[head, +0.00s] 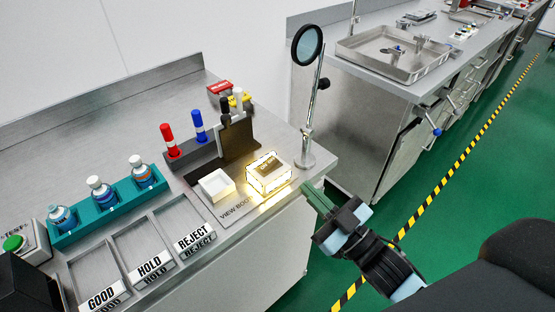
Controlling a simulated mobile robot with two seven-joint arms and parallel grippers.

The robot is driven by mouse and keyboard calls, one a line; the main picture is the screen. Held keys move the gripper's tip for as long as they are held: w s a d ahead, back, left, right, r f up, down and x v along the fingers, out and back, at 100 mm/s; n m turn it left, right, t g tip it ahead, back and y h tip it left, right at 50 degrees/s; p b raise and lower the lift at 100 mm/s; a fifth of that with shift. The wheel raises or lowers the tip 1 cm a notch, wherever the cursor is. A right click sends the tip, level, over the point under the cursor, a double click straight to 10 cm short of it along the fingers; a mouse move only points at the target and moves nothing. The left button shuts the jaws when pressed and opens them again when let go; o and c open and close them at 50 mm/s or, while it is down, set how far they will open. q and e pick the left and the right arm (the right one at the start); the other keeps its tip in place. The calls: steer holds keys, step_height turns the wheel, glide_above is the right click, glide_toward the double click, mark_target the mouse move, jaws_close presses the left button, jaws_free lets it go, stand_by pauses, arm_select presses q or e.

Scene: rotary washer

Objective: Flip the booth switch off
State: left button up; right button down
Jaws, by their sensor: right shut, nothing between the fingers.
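The view booth plate (240,203) is near the right end of the workbench, with its printed label partly readable. On it stand a glowing yellow-lit block (268,184) with a dark patch on top and a white square box (216,187) to its left. A dark panel (236,143) stands behind them. I cannot tell for certain which part is the switch, or its position. My right gripper (315,197) is shut and empty, just right of the lit block and apart from it, by the bench's right edge. My left gripper is out of view.
A magnifier stand (307,125) rises behind my right gripper. Red (168,137) and blue (199,125) markers stand left of the panel. Bottles in a teal rack (108,212), labelled trays (155,238) and a green button (14,243) lie farther left. A second bench (380,100) is behind.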

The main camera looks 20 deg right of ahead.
steer(key=shift+w+r+y, duration=0.3)
steer(key=shift+r+y, duration=0.1)
steer(key=shift+r, duration=0.15)
steer(key=shift+a, duration=0.1)
step_height(320, 180, up, 3)
steer(key=p, duration=0.2)
glide_above(279, 172)
steer(key=shift+s+a+r, duration=0.15)
steer(key=shift+s+a, duration=0.1)
steer(key=shift+s, duration=0.2)
steer(key=f, duration=0.1)
steer(key=w+f, duration=0.1)
steer(key=f, duration=0.1)
steer(key=shift+d+b, duration=0.1)
steer(key=shift+b, duration=0.25)
steer(key=shift+d+f, duration=0.1)
steer(key=shift+f, duration=0.4)
